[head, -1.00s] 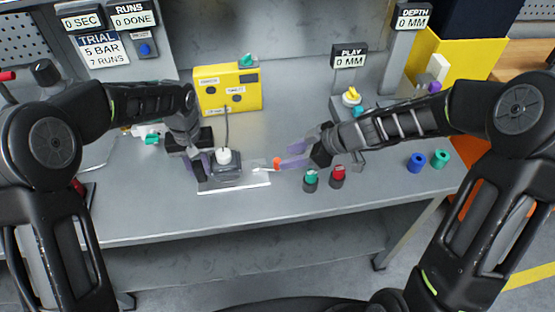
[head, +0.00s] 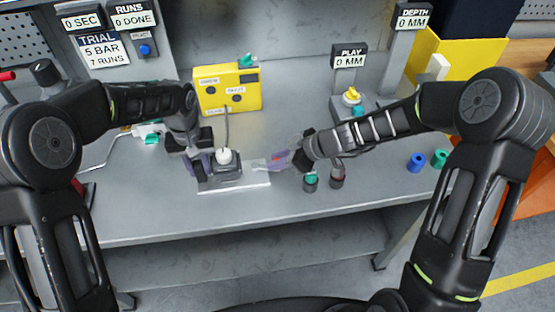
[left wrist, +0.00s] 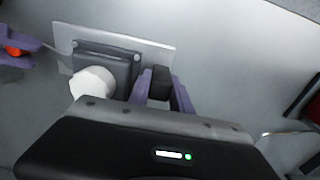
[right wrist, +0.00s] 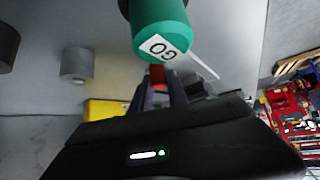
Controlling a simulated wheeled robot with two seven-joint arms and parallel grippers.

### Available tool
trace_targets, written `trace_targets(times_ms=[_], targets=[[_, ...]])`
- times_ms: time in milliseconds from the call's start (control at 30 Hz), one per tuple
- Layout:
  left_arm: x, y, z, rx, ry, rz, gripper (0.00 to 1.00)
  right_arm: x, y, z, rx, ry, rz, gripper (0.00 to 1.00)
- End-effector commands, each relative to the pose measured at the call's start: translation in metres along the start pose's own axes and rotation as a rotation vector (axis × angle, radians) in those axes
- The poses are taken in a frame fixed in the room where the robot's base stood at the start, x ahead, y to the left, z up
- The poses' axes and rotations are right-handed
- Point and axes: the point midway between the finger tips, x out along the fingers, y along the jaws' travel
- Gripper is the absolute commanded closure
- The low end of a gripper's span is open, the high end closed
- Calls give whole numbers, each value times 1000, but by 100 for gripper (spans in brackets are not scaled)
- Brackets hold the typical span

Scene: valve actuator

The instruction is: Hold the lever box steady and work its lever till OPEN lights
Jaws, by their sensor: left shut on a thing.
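The grey lever box (head: 226,172) with a white round cap (head: 224,156) sits on a pale plate (head: 234,188) at the bench's middle. In the left wrist view its grey body (left wrist: 105,65) shows beside the cap. My left gripper (head: 203,167) is shut on a dark block (left wrist: 160,82) at the box's side. The lever's orange-red tip (left wrist: 14,50) lies between the right gripper's purple fingers, and also shows in the right wrist view (right wrist: 157,74). Whether my right gripper (head: 280,160) squeezes it is unclear.
Teal-topped (head: 311,181) and dark red-topped (head: 337,178) cylinders stand close to my right gripper; a teal piece marked GO (right wrist: 162,30) is near in its wrist view. Blue (head: 416,161) and green (head: 439,159) cylinders stand right. A cable (head: 227,122) rises behind the box.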

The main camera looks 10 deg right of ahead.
Motion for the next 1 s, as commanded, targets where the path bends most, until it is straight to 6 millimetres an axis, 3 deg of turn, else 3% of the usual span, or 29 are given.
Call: trace_targets(times_ms=[200,1000], targets=[[4,-1,2,-1,-7,-2,100,1,-1,0,0,0,-2,100],[4,-1,2,-1,-7,-2,100,1,-2,0,-1,1,-4,100]])
